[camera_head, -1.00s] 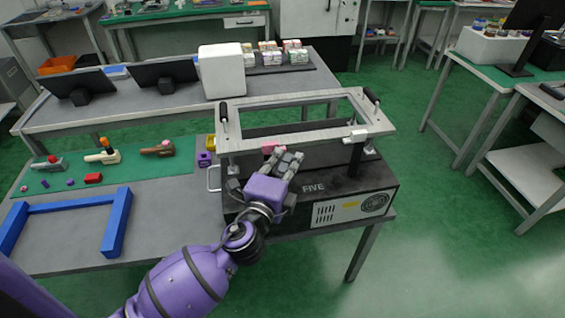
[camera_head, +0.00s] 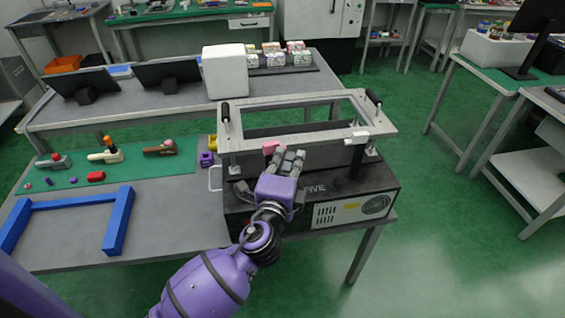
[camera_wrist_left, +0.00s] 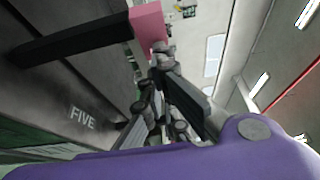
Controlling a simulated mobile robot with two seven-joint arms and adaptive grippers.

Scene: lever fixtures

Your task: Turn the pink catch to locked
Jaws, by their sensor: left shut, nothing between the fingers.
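The pink catch (camera_head: 271,147) is a small pink block near the front edge of the metal frame on the black box marked FIVE (camera_head: 238,205). In the left wrist view the pink catch (camera_wrist_left: 149,24) sits at the end of a black bar. My left gripper (camera_head: 291,157) is shut and empty, just right of the catch in the head view. In the left wrist view its fingertips (camera_wrist_left: 160,58) are right by the lower edge of the pink block; I cannot tell whether they touch. My right gripper is not in view.
The metal frame (camera_head: 300,100) has two black upright handles and a white-ended lever (camera_head: 355,136) at its right. A blue frame (camera_head: 118,220) and a green mat (camera_head: 60,172) with several small parts lie on the table to the left.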

